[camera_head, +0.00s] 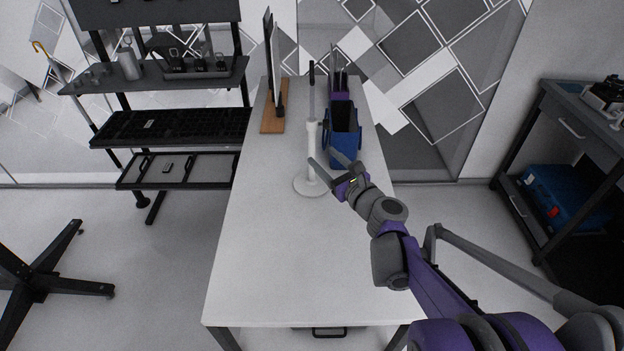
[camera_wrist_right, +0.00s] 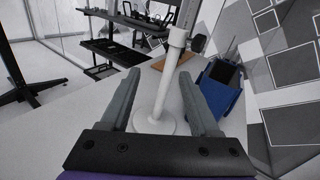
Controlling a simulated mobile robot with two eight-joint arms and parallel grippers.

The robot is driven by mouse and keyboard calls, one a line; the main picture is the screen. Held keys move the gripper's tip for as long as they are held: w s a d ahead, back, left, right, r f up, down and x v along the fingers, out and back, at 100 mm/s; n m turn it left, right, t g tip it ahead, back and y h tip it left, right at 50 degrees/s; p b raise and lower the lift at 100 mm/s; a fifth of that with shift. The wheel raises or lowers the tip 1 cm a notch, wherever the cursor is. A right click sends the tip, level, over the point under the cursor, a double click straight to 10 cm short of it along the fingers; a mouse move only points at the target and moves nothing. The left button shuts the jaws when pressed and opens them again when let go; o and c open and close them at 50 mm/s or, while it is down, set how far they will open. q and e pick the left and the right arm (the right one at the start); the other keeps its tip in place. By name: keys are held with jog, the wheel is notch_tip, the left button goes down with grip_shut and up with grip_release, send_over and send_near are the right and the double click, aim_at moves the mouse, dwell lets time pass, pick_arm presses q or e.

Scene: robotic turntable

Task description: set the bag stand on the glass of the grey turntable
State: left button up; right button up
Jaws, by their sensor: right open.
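The bag stand (camera_head: 311,148) is a white pole with a round white base and a thin grey upper part with a dark top. It stands upright on the white table. In the right wrist view its pole (camera_wrist_right: 166,84) rises between the fingers. My right gripper (camera_head: 320,156) is open, its fingers pointing at the pole from the right and front, low above the base. The fingers also show in the right wrist view (camera_wrist_right: 159,73), with gaps to the pole. I make out no grey turntable in either view. My left gripper is not in view.
A blue bin (camera_head: 345,148) stands close behind and right of the stand. The table's (camera_head: 285,260) near half is clear. A dark shelf rack (camera_head: 170,126) stands left.

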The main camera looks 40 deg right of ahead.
aim_at(314, 135)
jog(key=w+d, duration=0.1)
jog(key=w, duration=0.2)
jog(key=w+d+m, duration=0.1)
jog(key=w+d, duration=0.1)
jog(key=w, duration=0.1)
jog(key=w+d+m+h, duration=0.1)
jog(key=w, duration=0.3)
jog(key=shift+w+d+r+p, duration=0.1)
jog(key=shift+d+r+p, duration=0.05)
jog(key=shift+r+p, duration=0.2)
jog(key=shift+c, duration=0.3)
grip_shut()
dwell(0.9)
